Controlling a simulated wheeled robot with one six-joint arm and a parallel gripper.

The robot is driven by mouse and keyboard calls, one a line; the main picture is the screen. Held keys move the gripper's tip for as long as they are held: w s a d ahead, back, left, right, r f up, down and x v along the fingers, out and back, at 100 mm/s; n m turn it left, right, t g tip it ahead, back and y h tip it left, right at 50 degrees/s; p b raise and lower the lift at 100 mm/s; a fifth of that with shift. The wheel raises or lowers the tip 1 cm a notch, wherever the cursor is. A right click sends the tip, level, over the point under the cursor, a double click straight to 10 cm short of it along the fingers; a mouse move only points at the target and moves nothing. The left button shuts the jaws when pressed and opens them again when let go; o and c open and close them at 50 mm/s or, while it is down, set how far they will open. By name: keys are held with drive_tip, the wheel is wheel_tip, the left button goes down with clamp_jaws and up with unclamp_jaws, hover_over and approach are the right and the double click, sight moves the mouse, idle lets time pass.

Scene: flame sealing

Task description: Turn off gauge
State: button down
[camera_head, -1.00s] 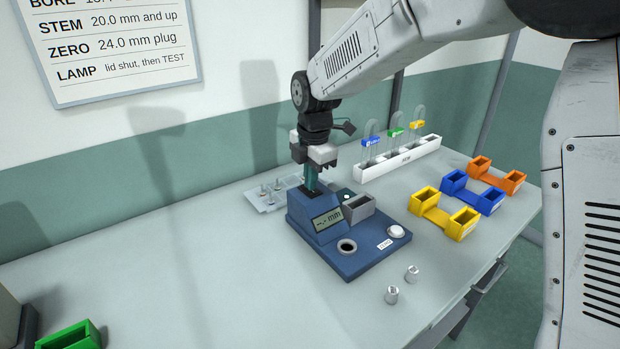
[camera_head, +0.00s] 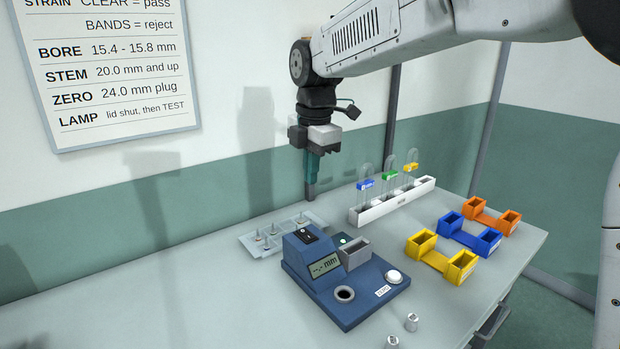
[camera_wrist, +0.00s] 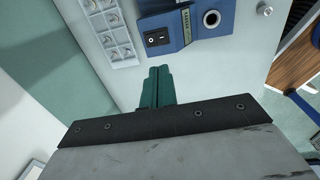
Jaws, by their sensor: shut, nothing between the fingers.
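The blue gauge (camera_head: 345,285) stands on the bench, and its screen (camera_head: 325,265) shows dashes and "mm". A black rocker switch (camera_head: 307,235) sits on top of its raised housing; in the wrist view the switch (camera_wrist: 157,38) shows white marks, but I cannot tell which side is pressed. My gripper (camera_head: 312,190) is shut and empty, with its teal fingers pointing down above and behind the gauge, apart from it. In the wrist view my gripper (camera_wrist: 160,72) has its fingertips just short of the switch.
Yellow (camera_head: 436,260), blue (camera_head: 470,238) and orange (camera_head: 493,218) bins are at right. Two small metal pieces (camera_head: 411,321) lie in front.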

sight(303, 230)
drive_tip(key=shift+w+a, duration=0.2)
drive_tip(key=shift+w, duration=0.5)
drive_tip(key=shift+f, duration=0.1)
drive_tip(key=f, duration=0.4)
drive_tip(key=w+f, duration=0.1)
drive_tip(key=f, duration=0.4)
drive_tip(key=a+f, duration=0.1)
drive_tip(key=f, duration=0.3)
drive_tip(key=shift+w+f, duration=0.25)
drive_tip(key=shift+f, duration=0.15)
